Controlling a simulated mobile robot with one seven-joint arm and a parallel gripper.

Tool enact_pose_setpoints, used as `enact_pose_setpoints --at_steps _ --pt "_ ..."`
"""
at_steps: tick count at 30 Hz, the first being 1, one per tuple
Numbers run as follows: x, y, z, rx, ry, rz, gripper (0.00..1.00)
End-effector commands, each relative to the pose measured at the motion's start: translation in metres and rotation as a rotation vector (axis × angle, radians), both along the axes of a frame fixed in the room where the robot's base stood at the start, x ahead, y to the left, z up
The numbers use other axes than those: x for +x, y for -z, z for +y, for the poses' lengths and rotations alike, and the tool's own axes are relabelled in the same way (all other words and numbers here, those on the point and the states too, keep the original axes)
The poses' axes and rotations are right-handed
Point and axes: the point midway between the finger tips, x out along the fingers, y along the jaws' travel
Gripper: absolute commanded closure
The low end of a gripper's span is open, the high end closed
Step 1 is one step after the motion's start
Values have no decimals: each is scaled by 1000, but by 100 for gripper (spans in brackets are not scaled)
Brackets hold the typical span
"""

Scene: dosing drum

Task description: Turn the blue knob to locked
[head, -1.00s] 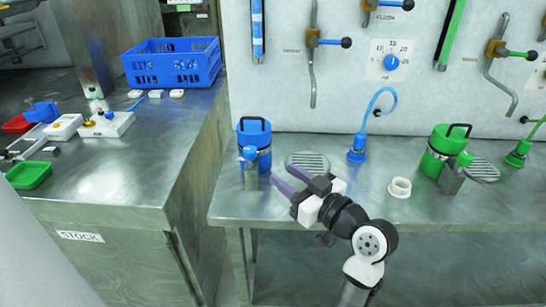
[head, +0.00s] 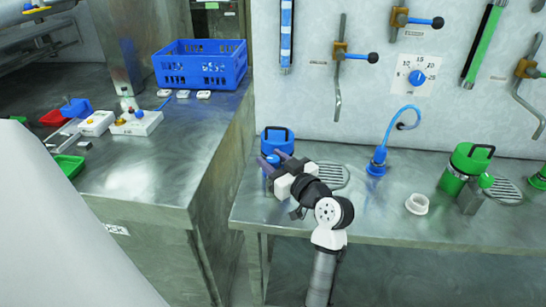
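The blue drum (head: 277,139) with a black handle stands upright at the left end of the steel bench. A small blue knob (head: 272,160) sits at its front, partly hidden by my gripper. One finger is above and right of the knob, the other below and left. I cannot tell whether they touch it. The grey block under the knob is hidden by my gripper, and no lock marking is readable. A separate blue dial (head: 417,77) with numbers is on the wall panel.
A round drain grate (head: 330,176), a blue nozzle with hose (head: 377,163) and a white ring (head: 418,204) are to the right. A green drum (head: 463,169) stands farther right.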

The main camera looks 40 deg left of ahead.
Motion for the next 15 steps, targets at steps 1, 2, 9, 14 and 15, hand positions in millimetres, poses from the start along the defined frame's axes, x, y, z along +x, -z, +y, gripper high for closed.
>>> enact_pose_setpoints --at_steps 1,2,9,14,15 --pt "0 0 1 -1 0 0 62" --pt "0 0 2 -1 0 0 62" --pt "1 0 2 0 0 0 64" --pt "0 0 2 0 0 0 85" --pt "0 0 2 0 0 0 91"
